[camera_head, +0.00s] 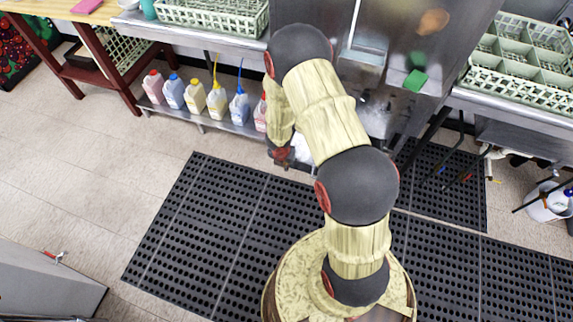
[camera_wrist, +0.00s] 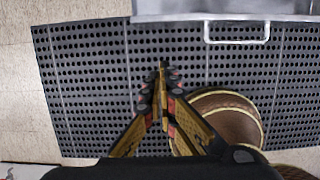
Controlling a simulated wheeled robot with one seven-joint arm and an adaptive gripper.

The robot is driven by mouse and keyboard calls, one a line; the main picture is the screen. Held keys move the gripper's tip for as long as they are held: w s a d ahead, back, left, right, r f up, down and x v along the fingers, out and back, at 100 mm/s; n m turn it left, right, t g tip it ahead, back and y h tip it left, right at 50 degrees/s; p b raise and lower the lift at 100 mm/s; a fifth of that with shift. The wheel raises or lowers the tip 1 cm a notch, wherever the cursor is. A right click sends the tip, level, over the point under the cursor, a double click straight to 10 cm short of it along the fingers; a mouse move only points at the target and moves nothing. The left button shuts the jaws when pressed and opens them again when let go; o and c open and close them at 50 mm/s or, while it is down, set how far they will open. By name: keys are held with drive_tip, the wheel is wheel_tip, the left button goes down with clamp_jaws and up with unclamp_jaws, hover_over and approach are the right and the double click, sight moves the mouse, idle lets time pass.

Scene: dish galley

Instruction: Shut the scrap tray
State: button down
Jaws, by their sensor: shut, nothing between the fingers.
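My gripper (camera_wrist: 163,66) is shut and empty in the wrist view, its fingertips together above the black floor mat. A grey metal front, which looks like the scrap tray (camera_wrist: 180,15), spans the top right of the wrist view. Its pale bar handle (camera_wrist: 237,40) is to the right of and beyond my fingertips, with a visible gap between them. The tray's body runs out of the frame, so I cannot tell how far it is pulled out. In the head view my arm covers much of the area around the tray and the gripper's fingertips are not clear.
A steel machine (camera_head: 395,70) with a green sponge (camera_head: 415,80) stands behind my arm. Several bottles (camera_head: 195,97) stand on a low shelf (camera_head: 205,118) at left. Black perforated mats (camera_head: 210,235) cover the floor around me. A grey cabinet (camera_head: 45,285) is at lower left.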

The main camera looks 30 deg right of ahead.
drive_tip(key=w+d+f+b, duration=0.4)
drive_tip(key=d+f, duration=0.1)
drive_tip(key=f, duration=0.4)
drive_tip(key=shift+f, duration=0.3)
drive_tip(key=shift+w, duration=0.1)
